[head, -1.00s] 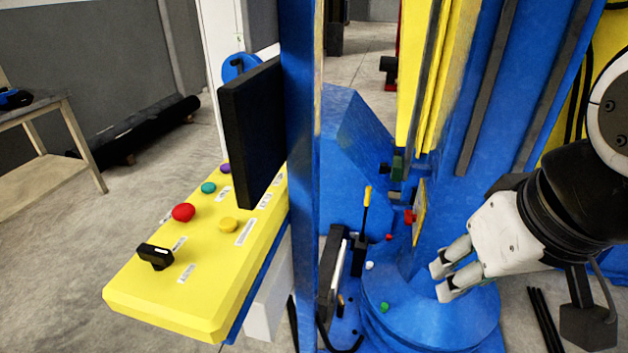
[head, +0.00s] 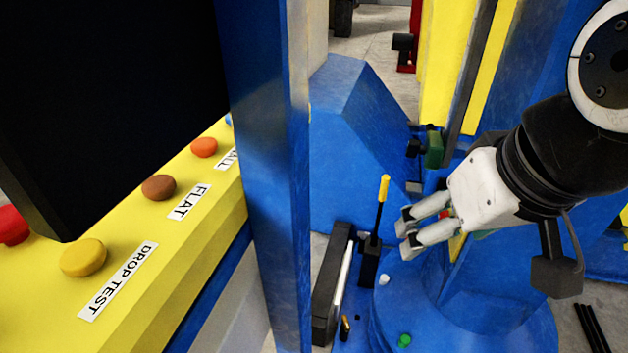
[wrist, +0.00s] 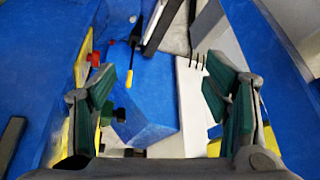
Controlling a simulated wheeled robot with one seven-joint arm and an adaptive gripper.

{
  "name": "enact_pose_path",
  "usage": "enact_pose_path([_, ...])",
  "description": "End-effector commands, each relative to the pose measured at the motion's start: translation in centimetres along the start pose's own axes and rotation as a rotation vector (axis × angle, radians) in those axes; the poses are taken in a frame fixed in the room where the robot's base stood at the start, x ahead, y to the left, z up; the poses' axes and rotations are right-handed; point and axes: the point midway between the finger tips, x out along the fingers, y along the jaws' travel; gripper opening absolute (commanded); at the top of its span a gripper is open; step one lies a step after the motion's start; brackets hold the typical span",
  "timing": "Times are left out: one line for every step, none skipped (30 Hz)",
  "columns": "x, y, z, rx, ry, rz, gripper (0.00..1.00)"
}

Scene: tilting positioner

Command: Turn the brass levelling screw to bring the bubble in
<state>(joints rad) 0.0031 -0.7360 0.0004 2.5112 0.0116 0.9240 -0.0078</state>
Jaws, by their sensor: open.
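My gripper (head: 408,232) is open and empty, held above the blue round base (head: 385,315) at the right of the head view. In the wrist view its two green-padded fingers stand wide apart (wrist: 158,88) with nothing between them at close range. A small brass-coloured piece (head: 345,326) stands low beside the dark block, left of the round base and well below my gripper. It is too small to tell surely whether it is the levelling screw. I cannot make out a bubble or its vial. A green round piece (head: 404,340) sits on the base.
A yellow-handled lever (head: 382,195) stands just left of my fingers. A blue post (head: 268,170) rises between the yellow button panel (head: 150,270) and the machine. A dark screen (head: 110,100) hangs over the panel. A dark block (head: 332,285) stands behind the post.

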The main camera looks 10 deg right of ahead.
Motion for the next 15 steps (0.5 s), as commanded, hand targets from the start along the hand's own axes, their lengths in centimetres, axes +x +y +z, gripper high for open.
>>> enact_pose_path([2.3,-0.1,0.3,0.001,0.004,-0.004,0.70])
enact_pose_path([3.0,-0.2,0.3,0.002,0.007,-0.006,0.70])
enact_pose_path([4.0,-0.3,0.3,0.002,0.011,-0.009,0.70])
enact_pose_path([4.7,-0.3,0.3,0.003,0.014,-0.013,0.70])
enact_pose_path([5.5,-0.5,0.3,0.004,0.017,-0.016,0.70])
enact_pose_path([6.4,-0.6,0.2,0.006,0.021,-0.022,0.70])
enact_pose_path([7.0,-0.8,0.1,0.008,0.024,-0.027,0.70])
enact_pose_path([7.7,-0.9,0.0,0.010,0.027,-0.032,0.70])
enact_pose_path([8.6,-1.1,-0.1,0.012,0.032,-0.040,0.70])
enact_pose_path([9.3,-1.3,-0.3,0.014,0.034,-0.047,0.70])
enact_pose_path([10.0,-1.6,-0.5,0.016,0.036,-0.054,0.70])
enact_pose_path([10.9,-1.9,-0.9,0.020,0.042,-0.066,0.70])
enact_pose_path([11.6,-2.2,-1.2,0.025,0.044,-0.077,0.70])
enact_pose_path([12.4,-2.5,-1.7,0.031,0.049,-0.090,0.70])
enact_pose_path([13.7,-3.1,-2.6,0.042,0.053,-0.111,0.70])
